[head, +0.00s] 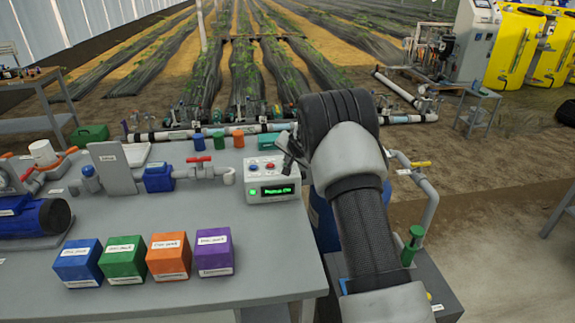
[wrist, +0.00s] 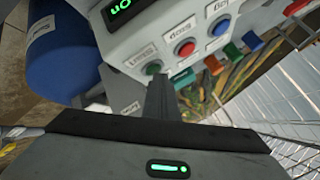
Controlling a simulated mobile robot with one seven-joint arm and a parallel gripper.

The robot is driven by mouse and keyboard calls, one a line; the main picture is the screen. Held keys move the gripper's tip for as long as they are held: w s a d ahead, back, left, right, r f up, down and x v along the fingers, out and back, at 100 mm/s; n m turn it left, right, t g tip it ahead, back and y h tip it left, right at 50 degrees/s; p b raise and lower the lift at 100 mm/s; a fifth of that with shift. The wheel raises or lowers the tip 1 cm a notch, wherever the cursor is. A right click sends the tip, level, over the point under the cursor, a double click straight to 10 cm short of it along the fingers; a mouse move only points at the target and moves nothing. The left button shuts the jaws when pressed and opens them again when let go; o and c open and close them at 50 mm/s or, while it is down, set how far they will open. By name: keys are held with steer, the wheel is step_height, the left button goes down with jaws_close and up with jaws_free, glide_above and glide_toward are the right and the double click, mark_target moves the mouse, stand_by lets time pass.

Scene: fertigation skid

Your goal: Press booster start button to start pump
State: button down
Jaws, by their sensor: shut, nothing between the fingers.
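A pale control box (head: 272,182) stands at the table's right edge, with a lit green display. In the head view its blue button (head: 252,168) and red button (head: 270,166) show; the green one is hidden by my gripper. In the wrist view the green button (wrist: 152,68), red button (wrist: 185,48) and blue button (wrist: 221,27) form a row, each with a small label too blurred to read surely. My gripper (head: 291,158) is shut and empty. Its fingertips (wrist: 159,80) lie right at the green button, overlapping its edge; I cannot tell whether they touch it.
Four coloured boxes, such as the purple one (head: 214,252), stand at the table's front. A pipe with a red-handled valve (head: 198,162) lies left of the control box. A blue tank (wrist: 60,50) is beside the box in the wrist view. Pipes stand right of my arm.

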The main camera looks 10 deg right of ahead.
steer(key=shift+r, duration=0.1)
steer(key=shift+r+p, duration=0.55)
steer(key=shift+r, duration=0.1)
steer(key=shift+r, duration=0.1)
step_height(320, 180, up, 5)
steer(key=p, duration=0.3)
steer(key=shift+p, duration=0.35)
stand_by(0.3)
